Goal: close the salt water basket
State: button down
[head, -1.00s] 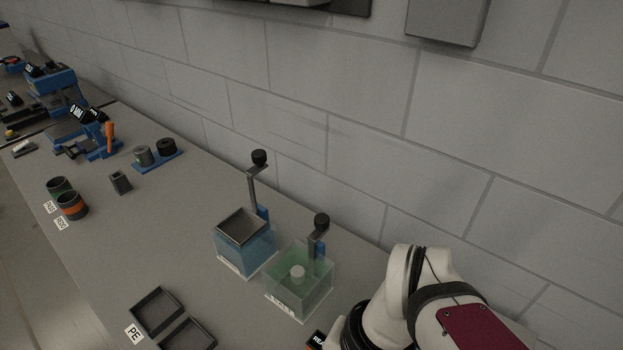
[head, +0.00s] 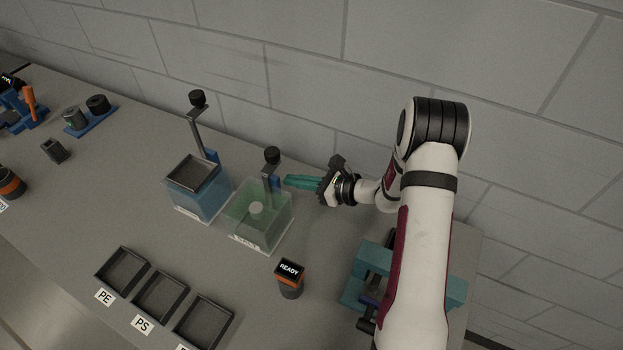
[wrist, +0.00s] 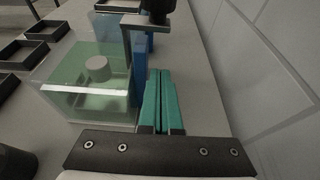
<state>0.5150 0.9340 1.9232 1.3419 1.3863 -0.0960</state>
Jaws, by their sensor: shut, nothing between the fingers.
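The green-tinted clear tank (head: 240,222) stands in the middle of the bench, with a white round piece inside; its front label is too small to read surely. At its back right rises a metal bracket with a black knob (head: 272,155) beside a blue post. The tank (wrist: 85,85) and knob (wrist: 158,10) also show in the wrist view. My gripper (head: 288,181), with teal fingers, is shut and empty, just right of the bracket and pointing at it. In the wrist view its fingertips (wrist: 160,73) are close beside the blue post; contact cannot be told.
A blue-liquid tank (head: 200,200) with a dark tray on top and a taller knobbed bracket (head: 198,98) stands to the left. Several dark trays (head: 122,270) lie in front. A device reading READY (head: 289,277) and a teal fixture (head: 455,292) are right. The wall is close behind.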

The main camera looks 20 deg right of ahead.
jog(key=shift+w+a+r, duration=0.25)
jog(key=shift+r, duration=0.3)
jog(key=shift+w+a+r, duration=0.2)
jog(key=shift+a+r, duration=0.05)
jog(key=shift+r, duration=0.3)
jog(key=shift+w+a+r, duration=0.25)
jog(key=shift+r, duration=0.3)
notch_tip(320, 180, up, 10)
jog(key=shift+r, duration=0.25)
